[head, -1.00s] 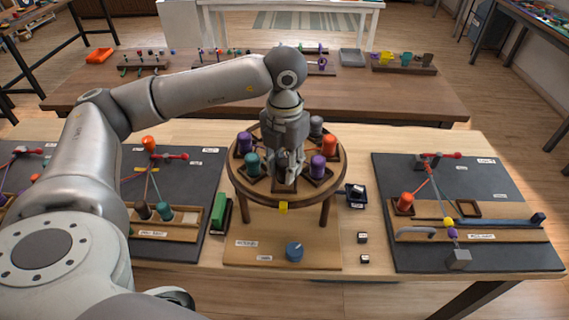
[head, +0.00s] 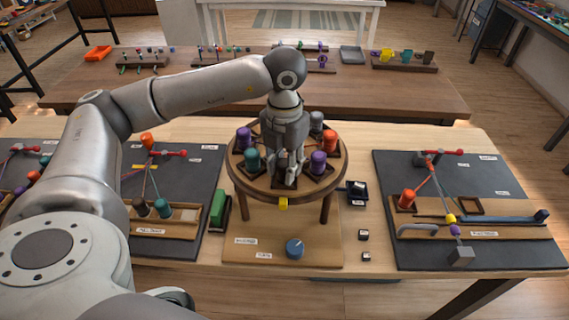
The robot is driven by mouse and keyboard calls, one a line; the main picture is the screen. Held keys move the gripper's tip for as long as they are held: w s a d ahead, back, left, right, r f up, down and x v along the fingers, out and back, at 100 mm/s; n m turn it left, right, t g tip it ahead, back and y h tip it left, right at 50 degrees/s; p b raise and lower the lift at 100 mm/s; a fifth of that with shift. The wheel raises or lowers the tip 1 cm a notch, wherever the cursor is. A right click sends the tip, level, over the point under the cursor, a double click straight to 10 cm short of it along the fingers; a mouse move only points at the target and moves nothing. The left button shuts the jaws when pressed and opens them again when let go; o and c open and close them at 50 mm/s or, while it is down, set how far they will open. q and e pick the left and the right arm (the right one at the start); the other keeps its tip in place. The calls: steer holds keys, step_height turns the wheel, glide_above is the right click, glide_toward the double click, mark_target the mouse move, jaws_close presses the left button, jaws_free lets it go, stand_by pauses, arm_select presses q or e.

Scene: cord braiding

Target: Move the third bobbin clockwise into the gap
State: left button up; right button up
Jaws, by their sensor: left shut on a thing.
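The round wooden braiding stand (head: 247,187) stands on legs at the middle of the table. A purple bobbin (head: 244,135) and a teal bobbin (head: 252,158) stand at its left side. A second purple bobbin (head: 318,163), an orange bobbin (head: 330,141) and a grey bobbin (head: 316,121) stand at its right side. My left gripper (head: 287,174) points down over the near middle of the disc, at a dark square slot. It is shut on a bobbin that the fingers mostly hide; its colour is unclear. My right gripper is out of view.
A blue knob (head: 294,248) sits on the base board in front of the stand. Dark boards with bobbins and cords (head: 470,190) lie on both sides.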

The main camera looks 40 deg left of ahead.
arm_select(q)
steer(key=o, duration=1.1)
step_height(320, 180, up, 12)
